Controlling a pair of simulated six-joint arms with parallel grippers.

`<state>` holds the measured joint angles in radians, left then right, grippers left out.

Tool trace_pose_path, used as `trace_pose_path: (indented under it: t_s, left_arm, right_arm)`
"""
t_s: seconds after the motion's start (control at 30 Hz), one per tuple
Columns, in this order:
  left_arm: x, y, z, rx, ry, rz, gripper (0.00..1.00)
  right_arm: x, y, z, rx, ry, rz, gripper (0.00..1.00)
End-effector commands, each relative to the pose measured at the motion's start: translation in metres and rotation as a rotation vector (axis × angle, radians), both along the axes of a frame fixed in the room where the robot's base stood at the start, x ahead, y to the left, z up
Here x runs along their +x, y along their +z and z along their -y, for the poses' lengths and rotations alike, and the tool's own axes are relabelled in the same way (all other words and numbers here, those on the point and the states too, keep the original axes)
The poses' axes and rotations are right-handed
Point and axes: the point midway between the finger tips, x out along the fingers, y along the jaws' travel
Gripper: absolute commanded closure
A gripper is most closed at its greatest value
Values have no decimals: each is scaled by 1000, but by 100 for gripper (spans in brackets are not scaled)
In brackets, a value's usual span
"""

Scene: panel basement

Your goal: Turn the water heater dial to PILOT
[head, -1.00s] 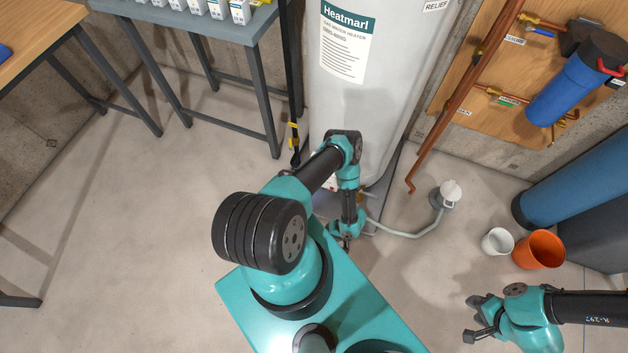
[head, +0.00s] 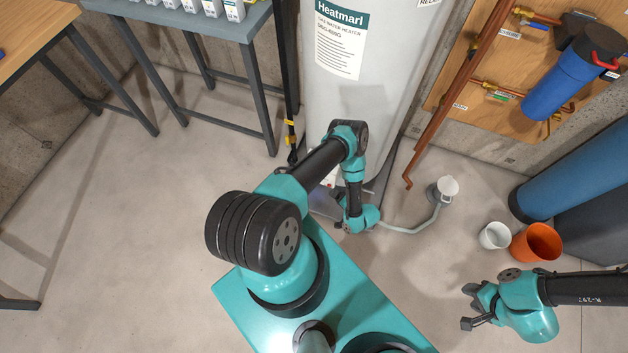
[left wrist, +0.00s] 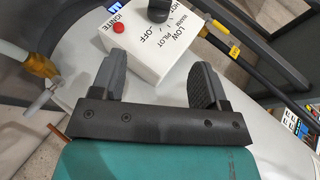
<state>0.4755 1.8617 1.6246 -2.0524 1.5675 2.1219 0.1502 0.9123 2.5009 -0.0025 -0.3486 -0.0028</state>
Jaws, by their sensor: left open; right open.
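The white water heater (head: 368,95) stands at the top middle of the head view. Its control box (left wrist: 152,62) shows in the left wrist view, with a red button (left wrist: 119,28) and printed words HOT, WARM, LOW, PILOT and OFF. The black dial (left wrist: 158,11) is partly cut off by the top edge; I cannot tell its setting. My left gripper (left wrist: 158,70) is open and empty, its fingers apart on either side of the box's lower part in the picture, the dial beyond them. In the head view my right gripper (head: 468,307) is open and empty, away from the heater.
A copper pipe (head: 440,118) runs down right of the heater. A grey hose (head: 412,227) leads along the floor to a drain (head: 444,190). A white cup (head: 494,236) and orange pot (head: 536,242) stand near my right arm. A grey table (head: 205,25) stands left of the heater.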

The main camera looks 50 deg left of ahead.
Motion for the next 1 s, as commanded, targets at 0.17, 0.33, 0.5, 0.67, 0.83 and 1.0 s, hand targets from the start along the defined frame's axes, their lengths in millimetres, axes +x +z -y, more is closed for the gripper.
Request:
trace_pose_path:
  t_s: [0.17,0.33,0.5,0.67,0.83,1.0]
  left_arm:
    - [0,-4,-7,0,3,1,32]
    - [-1,-13,-23,0,5,1,32]
    - [-2,-26,-46,0,6,0,32]
    - [-3,-39,-69,1,6,0,32]
    - [-4,-53,-95,1,7,1,32]
    - [-4,-67,-119,0,5,0,32]
  right_arm:
    - [0,0,0,0,0,0,57]
    - [0,0,0,0,0,0,57]
    - [0,0,0,0,0,0,57]
    - [0,0,0,0,0,0,57]
    - [0,0,0,0,0,0,57]
    - [0,0,0,0,0,0,57]
